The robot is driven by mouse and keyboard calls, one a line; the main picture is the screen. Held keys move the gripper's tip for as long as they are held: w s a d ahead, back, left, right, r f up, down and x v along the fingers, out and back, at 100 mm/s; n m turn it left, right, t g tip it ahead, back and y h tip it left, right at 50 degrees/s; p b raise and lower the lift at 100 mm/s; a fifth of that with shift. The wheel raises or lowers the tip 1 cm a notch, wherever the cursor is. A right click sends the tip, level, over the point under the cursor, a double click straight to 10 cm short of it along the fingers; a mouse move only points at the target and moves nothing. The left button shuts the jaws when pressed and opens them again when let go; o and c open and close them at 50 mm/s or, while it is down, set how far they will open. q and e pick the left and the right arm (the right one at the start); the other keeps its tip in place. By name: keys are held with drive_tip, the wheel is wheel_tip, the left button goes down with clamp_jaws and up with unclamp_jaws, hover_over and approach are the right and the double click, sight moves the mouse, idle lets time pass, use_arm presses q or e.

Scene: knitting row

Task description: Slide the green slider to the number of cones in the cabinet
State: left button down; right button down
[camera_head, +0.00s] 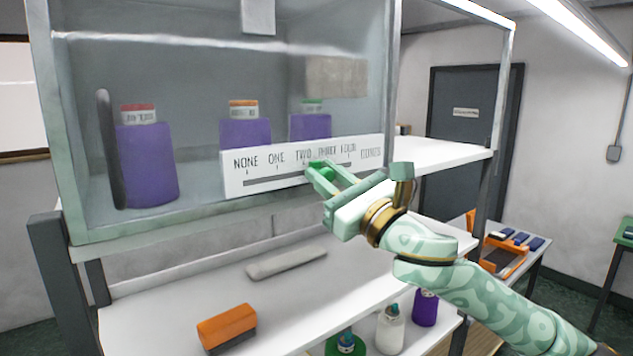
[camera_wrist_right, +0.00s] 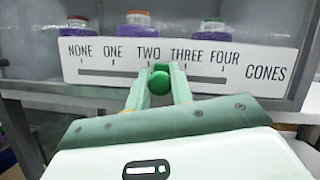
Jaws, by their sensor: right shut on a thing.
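A white scale board (camera_head: 235,185) on the cabinet front reads NONE, ONE, TWO, THREE, FOUR, CONES above a dark slot. The round green slider (camera_wrist_right: 159,83) sits on this slot, just right of below TWO in the right wrist view. My right gripper (camera_head: 324,174) is shut on the slider, one finger at each side. Three purple items, seemingly the cones, stand behind the cabinet's glass: one with a red top (camera_head: 148,165), one with an orange top (camera_head: 244,132) and one with a green top (camera_head: 311,126). The board hides the lower parts of two. My left gripper is out of view.
Below the cabinet is a white shelf (camera_head: 185,290) with an orange block (camera_head: 227,327) and a pale bar (camera_head: 286,263). Bottles, among them a white one (camera_head: 390,330), stand lower down. A side table at right holds an orange tray (camera_head: 505,262).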

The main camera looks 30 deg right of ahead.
drive_tip(key=d, duration=0.3)
drive_tip(key=shift+w+b, duration=0.15)
drive_tip(key=shift+b, duration=0.25)
drive_tip(key=c, duration=1.2)
unclamp_jaws()
drive_tip(key=shift+w, duration=0.1)
drive_tip(key=shift+f, duration=0.1)
drive_tip(key=b+v, duration=1.6)
drive_tip(key=b, duration=0.2)
drive_tip(key=shift+b, duration=0.3)
